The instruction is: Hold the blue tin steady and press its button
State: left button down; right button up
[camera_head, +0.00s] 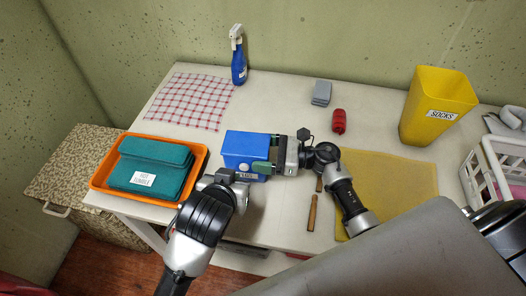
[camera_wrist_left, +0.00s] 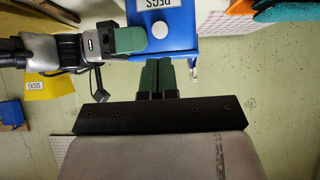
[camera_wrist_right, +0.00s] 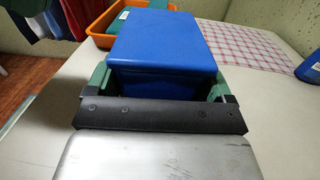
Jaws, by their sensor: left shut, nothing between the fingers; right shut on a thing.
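The blue tin (camera_head: 243,146) stands upright on the table, with a white label on its front. My right gripper (camera_head: 267,156) comes from the right and is shut on the tin, its green fingers on opposite sides; the right wrist view shows the tin's closed blue lid (camera_wrist_right: 160,40) between them. In the left wrist view the tin (camera_wrist_left: 182,46) appears upside down, with a PEGS label and a round white button (camera_wrist_left: 159,30). My left gripper (camera_wrist_left: 158,64) is shut and empty, its fingertips close to the tin's front near the button; whether they touch I cannot tell.
An orange tray (camera_head: 100,184) with folded teal cloth lies left. A checked cloth (camera_head: 190,100) and blue spray bottle (camera_head: 238,62) are behind. A grey block (camera_head: 321,92), red item (camera_head: 338,121), wooden-handled tool (camera_head: 312,213), yellow mat (camera_head: 395,185) and yellow SOCKS bin (camera_head: 432,95) are right.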

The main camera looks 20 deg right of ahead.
aim_at(244, 167)
dwell(0.3)
pick_arm(q)
jog(key=s+f+m+g+h, duration=0.1)
jog(key=f, duration=0.1)
jog(key=s+a+f+m+g+h, duration=0.1)
jog(key=f+m, duration=0.1)
jog(key=s+a+f+m+g+h, duration=0.1)
jog(key=f, duration=0.1)
jog(key=shift+s+f+m, duration=0.35)
jog(key=shift+m, duration=0.05)
jog(key=shift+s+a+f+h, duration=0.2)
jog(key=shift+f+h, duration=0.05)
jog(key=shift+h, duration=0.05)
jog(key=shift+d, duration=0.1)
jog(key=shift+w+d, duration=0.75)
jog(key=shift+w, duration=0.5)
jog(key=shift+w+d, duration=0.7)
jog(key=shift+w, duration=0.6)
jog(key=shift+w+d, duration=0.75)
jog(key=shift+w, duration=0.5)
jog(key=shift+w+d, duration=0.2)
jog(key=shift+w, duration=0.15)
